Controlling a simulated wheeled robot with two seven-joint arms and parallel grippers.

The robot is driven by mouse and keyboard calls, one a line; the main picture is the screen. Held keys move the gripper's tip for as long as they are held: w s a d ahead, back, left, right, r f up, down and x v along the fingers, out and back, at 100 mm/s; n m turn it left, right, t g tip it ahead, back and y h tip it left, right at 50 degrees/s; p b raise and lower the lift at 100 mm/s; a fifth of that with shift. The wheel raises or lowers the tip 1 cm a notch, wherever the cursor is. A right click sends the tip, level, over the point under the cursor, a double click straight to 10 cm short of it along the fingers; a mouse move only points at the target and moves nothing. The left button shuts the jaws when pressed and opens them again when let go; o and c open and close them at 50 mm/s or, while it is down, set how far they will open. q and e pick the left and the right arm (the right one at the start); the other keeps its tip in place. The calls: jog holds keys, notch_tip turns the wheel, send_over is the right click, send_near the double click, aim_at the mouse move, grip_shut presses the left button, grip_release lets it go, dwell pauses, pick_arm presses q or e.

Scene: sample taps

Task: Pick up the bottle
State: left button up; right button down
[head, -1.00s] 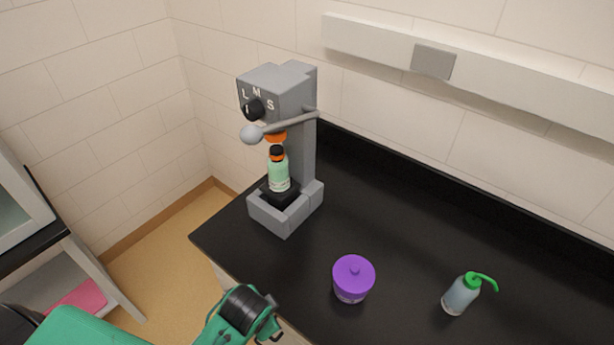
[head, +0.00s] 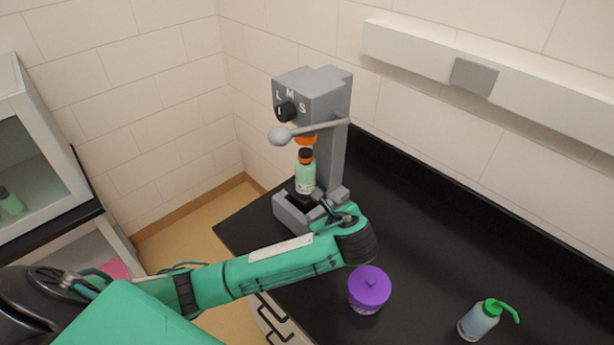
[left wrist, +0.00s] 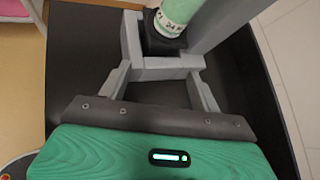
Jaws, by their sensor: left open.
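The bottle (head: 306,172) is pale green with a black and orange cap. It stands upright on the dark pad in the grey tap machine (head: 322,95), under the orange nozzle. In the left wrist view the lower part of the bottle (left wrist: 172,20) shows at the top, with its label band. My left gripper (head: 327,204) is in front of the machine's base, to the right of and below the bottle in the head view. In the left wrist view its two grey fingers (left wrist: 158,85) are spread with nothing between them, apart from the bottle. My right gripper is out of view.
The machine's lever with a round knob (head: 280,136) sticks out above the bottle. A purple lidded jar (head: 369,289) and a wash bottle with a green spout (head: 480,320) stand on the black counter (head: 430,265). A glass-fronted cabinet (head: 35,150) is at the left.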

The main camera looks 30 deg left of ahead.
aim_at(310, 175)
pick_arm(q)
jog(key=w+a+m+p, duration=0.1)
jog(key=w+a, duration=0.1)
jog(key=w, duration=0.1)
jog(key=w+a+y, duration=0.1)
jog(key=w+a, duration=0.1)
jog(key=w+a+r+m+t+y+p, duration=0.1)
jog(key=w+a, duration=0.2)
jog(key=shift+w+a+m+p, duration=0.1)
jog(key=shift+w+m+p, duration=0.2)
jog(key=shift+w+a+p, duration=0.3)
jog(key=shift+a+p, duration=0.15)
jog(key=shift+p, duration=0.1)
jog(key=p+x, duration=0.1)
jog(key=x, duration=0.2)
jog(key=shift+a+f+p, duration=0.1)
jog(key=shift+a+p, duration=0.1)
jog(key=shift+p, duration=0.2)
jog(key=shift+w+a+f, duration=0.25)
jog(key=shift+a+f, duration=0.05)
jog(key=c, duration=0.9)
jog(key=shift+c, duration=0.4)
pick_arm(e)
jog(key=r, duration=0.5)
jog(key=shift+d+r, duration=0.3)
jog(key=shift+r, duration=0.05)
pick_arm(q)
jog(key=shift+r, duration=0.1)
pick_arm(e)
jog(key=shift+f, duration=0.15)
